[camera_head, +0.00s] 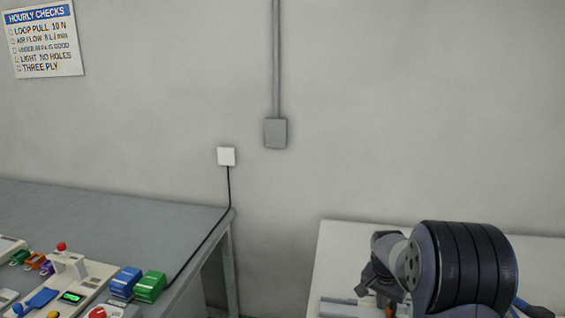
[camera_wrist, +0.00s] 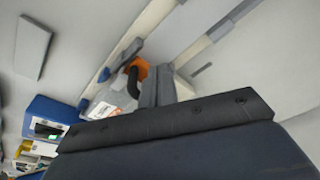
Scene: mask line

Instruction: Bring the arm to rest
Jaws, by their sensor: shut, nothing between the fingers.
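My gripper (camera_wrist: 161,86) shows in the wrist view as two grey fingers standing side by side beyond a dark bar. They are closed together and hold nothing. In the head view my arm is at the lower right, folded in front of a white-topped bench (camera_head: 340,240). Its thick black ribbed joint hides part of that bench, and I cannot make out the fingertips there.
A grey table (camera_head: 110,215) at left bears a control panel with a green box (camera_head: 150,286) and a blue box (camera_head: 125,281). A gap separates the benches. In the wrist view, a pale object with an orange top (camera_wrist: 137,70) appears beside the fingers.

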